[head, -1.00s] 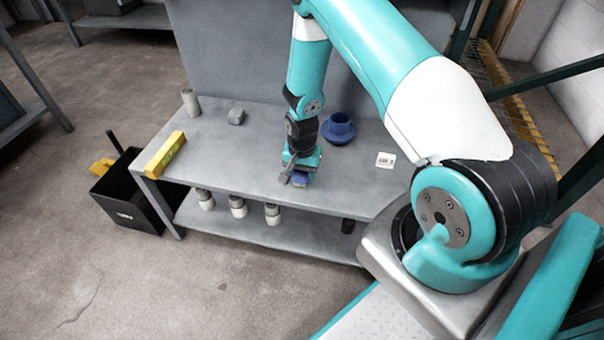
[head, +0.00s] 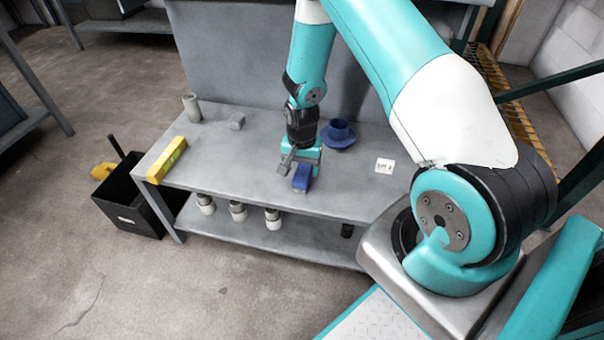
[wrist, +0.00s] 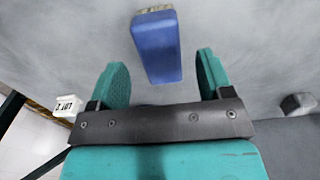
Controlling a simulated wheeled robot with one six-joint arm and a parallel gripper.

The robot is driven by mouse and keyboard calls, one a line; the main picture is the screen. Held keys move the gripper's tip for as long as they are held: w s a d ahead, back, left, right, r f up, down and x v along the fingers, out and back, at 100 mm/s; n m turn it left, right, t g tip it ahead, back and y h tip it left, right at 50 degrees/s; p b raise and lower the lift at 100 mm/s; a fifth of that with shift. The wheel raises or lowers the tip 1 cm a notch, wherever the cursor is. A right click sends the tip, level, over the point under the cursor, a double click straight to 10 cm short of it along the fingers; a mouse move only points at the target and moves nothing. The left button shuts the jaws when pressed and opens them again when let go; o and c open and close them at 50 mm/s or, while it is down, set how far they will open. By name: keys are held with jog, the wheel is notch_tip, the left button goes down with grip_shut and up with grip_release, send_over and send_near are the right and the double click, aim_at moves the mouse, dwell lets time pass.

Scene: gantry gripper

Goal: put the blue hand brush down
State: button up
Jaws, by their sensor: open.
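The blue hand brush (head: 302,178) lies on the grey bench top near its front edge. In the wrist view the brush (wrist: 157,48) shows its blue body with pale bristles at the far end. My gripper (head: 304,163) is just above and behind the brush in the head view. In the wrist view my gripper (wrist: 160,75) is open, with a teal finger on each side of the brush's near end and a gap on both sides. The fingers do not touch the brush.
On the bench (head: 235,180) stand a yellow level (head: 166,160), a grey cylinder (head: 192,107), a grey block (head: 237,121), a blue flanged part (head: 338,133) and a white label (head: 384,166). A black bin (head: 130,195) stands on the floor at left. Bare bench lies left of the brush.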

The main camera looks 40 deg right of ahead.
aim_at(301, 174)
jog(key=s+a+r+n+y, duration=0.1)
jog(key=s+a+r+n, duration=0.1)
jog(key=a+r, duration=0.45)
jog(key=s+a+r+n+p, duration=0.1)
jog(key=a+r+n, duration=0.2)
jog(key=r, duration=0.7)
jog(key=s+a+r+n+y, duration=0.15)
jog(key=a+r, duration=0.25)
jog(key=r, duration=0.4)
jog(key=s+a+r+n+y, duration=0.1)
jog(key=s+a+r+n, duration=0.3)
jog(key=s, duration=0.4)
jog(key=s+a+r+n, duration=0.4)
jog(key=s+r+n, duration=0.3)
jog(key=s, duration=0.2)
jog(key=shift+s+a+y, duration=0.25)
jog(key=shift+a+y, duration=0.05)
jog(key=shift+y, duration=0.05)
notch_tip(301, 174, up, 21)
jog(key=p, duration=2.1)
jog(key=shift+r+p, duration=0.2)
jog(key=shift+p, duration=0.15)
